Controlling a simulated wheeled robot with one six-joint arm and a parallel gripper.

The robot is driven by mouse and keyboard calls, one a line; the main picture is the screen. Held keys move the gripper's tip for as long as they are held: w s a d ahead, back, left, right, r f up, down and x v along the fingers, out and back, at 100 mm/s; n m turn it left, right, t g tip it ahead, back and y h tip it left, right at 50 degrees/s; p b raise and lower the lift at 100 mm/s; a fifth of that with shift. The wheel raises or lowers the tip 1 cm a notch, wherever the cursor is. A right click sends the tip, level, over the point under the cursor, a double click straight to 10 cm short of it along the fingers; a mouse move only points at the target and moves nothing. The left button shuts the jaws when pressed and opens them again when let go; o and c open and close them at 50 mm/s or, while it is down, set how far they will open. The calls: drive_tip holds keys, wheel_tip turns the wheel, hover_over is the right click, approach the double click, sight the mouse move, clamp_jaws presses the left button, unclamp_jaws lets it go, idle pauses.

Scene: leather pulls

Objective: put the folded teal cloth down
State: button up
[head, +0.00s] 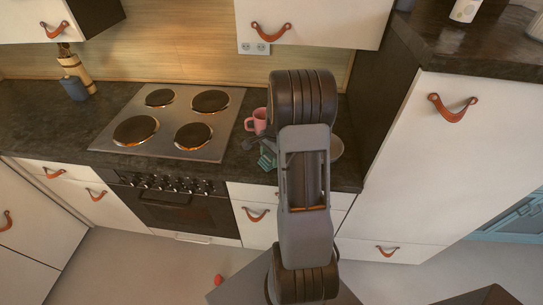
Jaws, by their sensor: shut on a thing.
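The folded teal cloth (267,160) shows as a small teal patch just left of my arm, over the front part of the dark countertop (240,165) right of the stove. My gripper (262,150) is shut on the cloth. My arm hides part of both. I cannot tell whether the cloth touches the counter.
A pink mug (257,121) stands just behind my gripper. A pale round thing (336,148), perhaps a plate, is partly hidden right of my arm. The four-plate hob (176,122) is to the left, the tall cabinet (430,160) to the right.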

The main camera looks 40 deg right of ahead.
drive_tip(key=shift+f, duration=0.1)
drive_tip(key=shift+f, duration=0.15)
drive_tip(key=o, duration=0.9)
wheel_tip(320, 180, up, 12)
drive_tip(key=d+b, duration=0.1)
drive_tip(key=d, duration=0.1)
drive_tip(key=shift+s+a+r+n+t+h, duration=0.3)
drive_tip(key=shift+s+a+r+n+t, duration=0.55)
drive_tip(key=shift+s+a+n, duration=1.85)
drive_tip(key=shift+s+a+r+n+t+h, duration=0.3)
drive_tip(key=shift+s+a+r+n+t, duration=0.8)
drive_tip(key=shift+a+n, duration=2.85)
drive_tip(key=shift+s+a+r+n+t+h, duration=0.3)
drive_tip(key=shift+s+a+r+n, duration=0.4)
drive_tip(key=shift+s+a+n, duration=2.65)
